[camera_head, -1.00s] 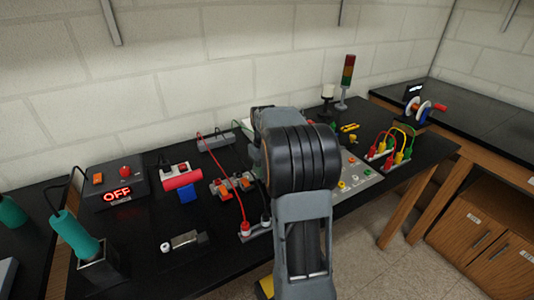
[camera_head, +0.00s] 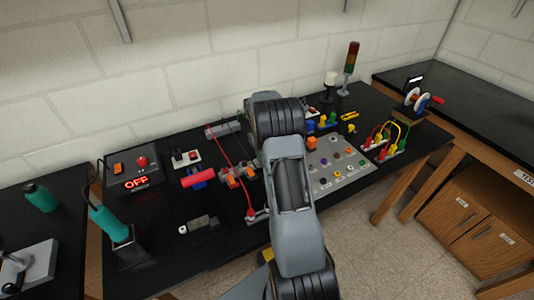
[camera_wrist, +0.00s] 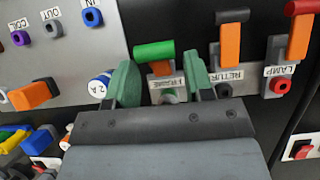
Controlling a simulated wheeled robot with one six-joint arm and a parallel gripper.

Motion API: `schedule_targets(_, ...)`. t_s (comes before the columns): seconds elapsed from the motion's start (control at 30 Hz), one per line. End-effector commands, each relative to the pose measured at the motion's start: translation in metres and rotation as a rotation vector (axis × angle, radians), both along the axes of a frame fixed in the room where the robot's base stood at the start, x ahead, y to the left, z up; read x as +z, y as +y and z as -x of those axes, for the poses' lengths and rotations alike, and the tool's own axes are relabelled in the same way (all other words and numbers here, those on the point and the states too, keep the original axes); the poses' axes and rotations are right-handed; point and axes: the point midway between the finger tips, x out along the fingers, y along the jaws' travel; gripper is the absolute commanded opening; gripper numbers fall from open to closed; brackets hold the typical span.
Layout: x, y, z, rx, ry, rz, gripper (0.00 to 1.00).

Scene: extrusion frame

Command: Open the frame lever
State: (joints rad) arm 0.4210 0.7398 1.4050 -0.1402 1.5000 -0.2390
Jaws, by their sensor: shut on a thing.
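The frame lever (camera_wrist: 162,68) is in the wrist view, with an orange arm and a green handle across its top. The label FRAME sits just below it. My gripper (camera_wrist: 160,76) has its green finger pads on either side of the lever's orange arm and is shut on it. The lever's lower part and socket are partly hidden by the gripper. In the head view my arm hides the gripper and the lever it holds.
In the head view, a button panel (camera_head: 350,172) lies right of my arm.

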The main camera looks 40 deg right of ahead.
Motion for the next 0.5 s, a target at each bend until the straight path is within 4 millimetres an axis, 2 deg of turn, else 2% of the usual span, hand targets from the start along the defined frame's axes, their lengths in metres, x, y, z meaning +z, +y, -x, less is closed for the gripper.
schedule_targets(0.3,0.0006,-0.0001,-0.0002,0.0,-0.001,0.001,0.24)
schedule_targets(0.33,0.0006,-0.0001,-0.0002,0.0,-0.001,0.001,0.51)
schedule_targets(0.5,0.0004,-0.0001,-0.0001,0.0,-0.001,0.001,0.67)
